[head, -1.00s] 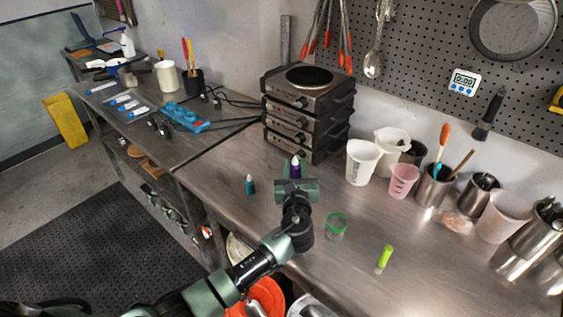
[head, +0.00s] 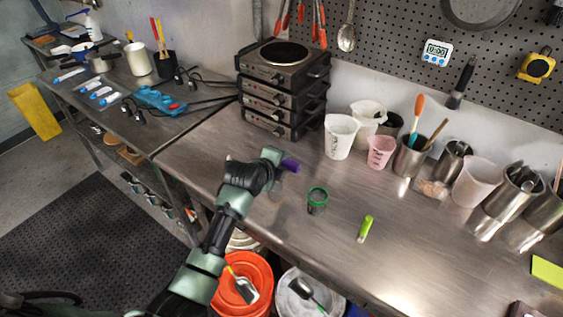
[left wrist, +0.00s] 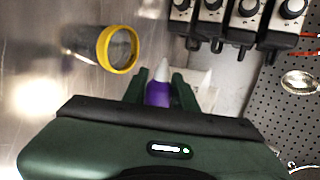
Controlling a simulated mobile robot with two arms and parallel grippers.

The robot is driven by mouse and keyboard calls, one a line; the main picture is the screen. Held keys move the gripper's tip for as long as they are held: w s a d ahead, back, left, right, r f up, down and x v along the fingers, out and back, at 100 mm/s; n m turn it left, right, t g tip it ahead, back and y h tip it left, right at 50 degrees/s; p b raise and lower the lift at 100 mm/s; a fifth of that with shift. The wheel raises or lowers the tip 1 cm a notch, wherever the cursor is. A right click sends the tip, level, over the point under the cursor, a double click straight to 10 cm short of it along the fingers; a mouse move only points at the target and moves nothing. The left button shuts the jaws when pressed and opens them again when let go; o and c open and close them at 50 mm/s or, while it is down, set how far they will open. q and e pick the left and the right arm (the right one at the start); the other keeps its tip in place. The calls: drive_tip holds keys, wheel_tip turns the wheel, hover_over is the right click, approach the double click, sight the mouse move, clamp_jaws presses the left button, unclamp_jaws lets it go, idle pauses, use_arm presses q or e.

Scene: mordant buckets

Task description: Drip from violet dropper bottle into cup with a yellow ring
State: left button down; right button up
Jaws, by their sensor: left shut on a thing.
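The violet dropper bottle (head: 290,165) is gripped in my left gripper (head: 273,158), above the bench, and looks tilted in the head view. The left wrist view shows the violet bottle (left wrist: 158,94) between the fingers of my left gripper (left wrist: 160,88), its white tip pointing away from the palm. The cup with a yellow ring (left wrist: 119,49) is clear and stands left of the tip in that view, apart from it. I cannot make out its yellow ring in the head view. My right gripper is not in view.
A cup with a green ring (head: 317,197) and a lime-green bottle (head: 366,229) stand on the bench (head: 410,245). Stacked hot plates (head: 284,90) stand behind. White cups (head: 340,136), a pink cup (head: 381,152) and metal containers line the back. An orange bucket (head: 243,285) is below the front edge.

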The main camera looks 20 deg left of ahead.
use_arm(q)
drive_tip(key=shift+d+f+n+h+b, duration=0.1)
drive_tip(key=shift+f+n+h+b, duration=0.35)
drive_tip(key=shift+n+h+b, duration=0.45)
drive_tip(key=shift+w+a+r+h, duration=0.1)
drive_tip(key=shift+a+r+h, duration=0.1)
drive_tip(key=shift+h, duration=0.3)
drive_tip(key=n+h+b, duration=0.1)
drive_tip(key=n+b, duration=0.1)
drive_tip(key=shift+a+g+h+b, duration=0.2)
drive_tip(key=shift+g+h+b, duration=0.1)
drive_tip(key=shift+h+b, duration=0.1)
drive_tip(key=shift+d+r+n+h+b, duration=0.1)
drive_tip(key=shift+r+n+h+b, duration=0.2)
drive_tip(key=shift+n+h+b, duration=0.15)
